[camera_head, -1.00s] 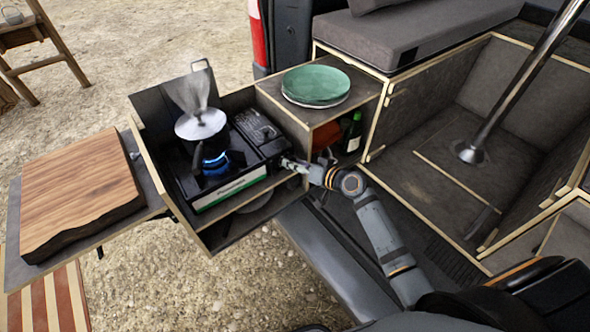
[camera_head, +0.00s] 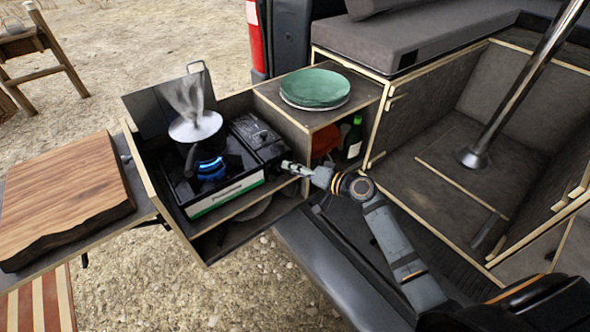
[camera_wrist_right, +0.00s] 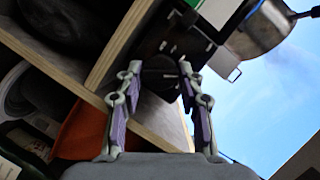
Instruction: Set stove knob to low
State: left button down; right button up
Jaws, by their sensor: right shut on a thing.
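The camping stove (camera_head: 228,193) sits on the pull-out shelf with a blue flame (camera_head: 210,168) burning on it. A steaming pot (camera_head: 195,128) stands over the burner. My right gripper (camera_head: 287,166) is at the stove's right end, where it hides the knob in the head view. In the right wrist view, the dark round stove knob (camera_wrist_right: 158,82) lies between the two fingers of my right gripper (camera_wrist_right: 158,68), which is shut on it. The knob's setting marks are too small and dark to read. My left gripper is not in view.
A wooden board (camera_head: 65,195) lies on the side table at left. Green plates (camera_head: 315,88) rest on the cabinet top right of the stove. A green bottle (camera_head: 353,138) and an orange-red item (camera_head: 324,140) are in the cubby below, close to my right gripper.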

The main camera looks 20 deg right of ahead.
jog(key=o, duration=1.1)
jog(key=shift+o, duration=0.2)
notch_tip(320, 180, up, 10)
